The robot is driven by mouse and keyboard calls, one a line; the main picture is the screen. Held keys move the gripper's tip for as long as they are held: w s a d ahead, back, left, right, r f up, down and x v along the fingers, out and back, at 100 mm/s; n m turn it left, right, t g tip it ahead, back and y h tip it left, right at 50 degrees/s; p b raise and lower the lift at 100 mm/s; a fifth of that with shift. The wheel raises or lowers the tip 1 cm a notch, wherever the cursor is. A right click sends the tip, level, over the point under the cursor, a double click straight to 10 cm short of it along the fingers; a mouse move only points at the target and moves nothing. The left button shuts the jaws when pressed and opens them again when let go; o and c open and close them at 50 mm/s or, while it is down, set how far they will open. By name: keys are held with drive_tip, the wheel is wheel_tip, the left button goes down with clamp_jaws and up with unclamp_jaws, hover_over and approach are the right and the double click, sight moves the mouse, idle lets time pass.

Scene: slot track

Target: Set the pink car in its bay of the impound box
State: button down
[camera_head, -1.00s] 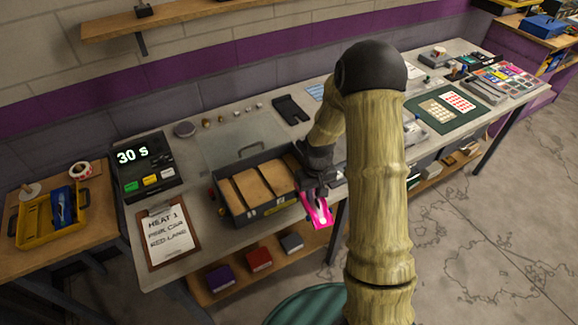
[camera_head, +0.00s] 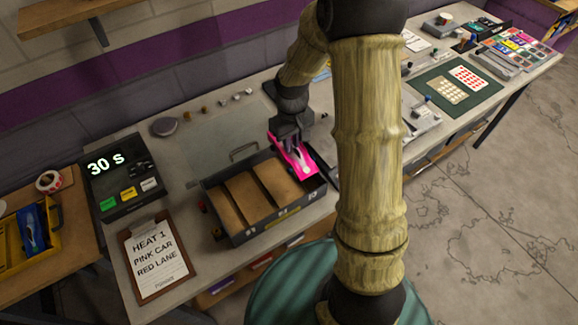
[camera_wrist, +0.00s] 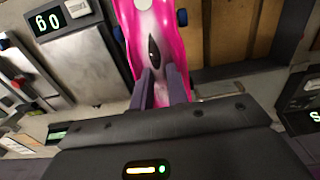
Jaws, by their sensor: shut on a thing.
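The pink car (camera_head: 294,156) is held in my gripper (camera_head: 291,133) above the right end of the impound box (camera_head: 262,233). In the wrist view the pink car (camera_wrist: 153,40) lies between my gripper's two dark fingers (camera_wrist: 160,85), which are shut on it. The box is a dark open tray with brown-floored bays, numbered on its front wall. The car appears over the rightmost bay, near the back right corner. I cannot tell how far above the bay floor it is.
A timer box (camera_head: 122,176) reading 30 s and a clipboard (camera_head: 158,258) lie left of the box. A clear lid with a handle (camera_head: 244,151) is behind it. A yellow tray (camera_head: 22,245) stands far left.

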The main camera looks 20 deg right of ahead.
sight(291, 154)
drive_tip(key=shift+w, duration=0.2)
drive_tip(key=shift+s+r, duration=0.1)
wheel_tip(291, 154, down, 6)
drive_tip(key=shift+r+p, duration=0.1)
drive_tip(key=shift+p, duration=0.45)
wheel_tip(291, 154, down, 4)
drive_tip(key=shift+r+p, duration=0.1)
drive_tip(key=shift+p, duration=0.4)
drive_tip(key=shift+f, duration=0.2)
